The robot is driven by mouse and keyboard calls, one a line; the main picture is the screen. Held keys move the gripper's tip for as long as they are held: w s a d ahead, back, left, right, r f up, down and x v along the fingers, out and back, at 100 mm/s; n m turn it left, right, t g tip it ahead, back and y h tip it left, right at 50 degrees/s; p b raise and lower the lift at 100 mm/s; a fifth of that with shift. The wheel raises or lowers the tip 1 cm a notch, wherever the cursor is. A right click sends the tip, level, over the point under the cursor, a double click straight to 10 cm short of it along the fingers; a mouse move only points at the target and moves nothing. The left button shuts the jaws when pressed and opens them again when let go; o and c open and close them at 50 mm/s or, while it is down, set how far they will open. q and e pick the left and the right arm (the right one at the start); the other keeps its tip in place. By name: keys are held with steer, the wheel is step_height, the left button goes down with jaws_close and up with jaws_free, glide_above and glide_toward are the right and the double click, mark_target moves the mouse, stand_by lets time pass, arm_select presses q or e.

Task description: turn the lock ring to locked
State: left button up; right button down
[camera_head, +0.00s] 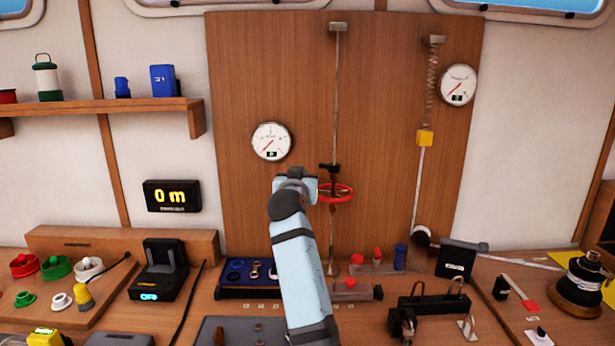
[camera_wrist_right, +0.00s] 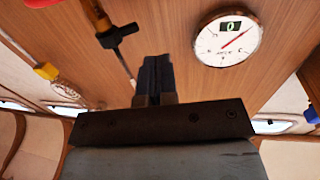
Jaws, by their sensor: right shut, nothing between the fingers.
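A red ring (camera_head: 347,193) sits around the fitting on the vertical rod (camera_head: 336,100), in front of the wood panel. I take it as the lock ring; I cannot read its setting. A black crosspiece (camera_head: 330,167) is just above it and also shows in the right wrist view (camera_wrist_right: 117,36). A red edge (camera_wrist_right: 42,3), probably the ring, shows at that view's top. My right gripper (camera_wrist_right: 155,72) is shut and empty, beside the rod on the gauge side. In the head view, my arm hides its fingertips and the ring's left part. My left gripper is out of view.
A round gauge (camera_head: 271,142) hangs left of the rod, another (camera_head: 458,85) at upper right. A spring line with a yellow block (camera_head: 425,138) hangs to the right. A small rack (camera_head: 375,268) and a black-railed fixture (camera_head: 432,303) stand on the bench below.

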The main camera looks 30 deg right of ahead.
steer(key=s+a, duration=0.3)
steer(key=a, duration=0.2)
steer(key=shift+b, duration=0.3)
steer(key=shift+a+f, duration=0.1)
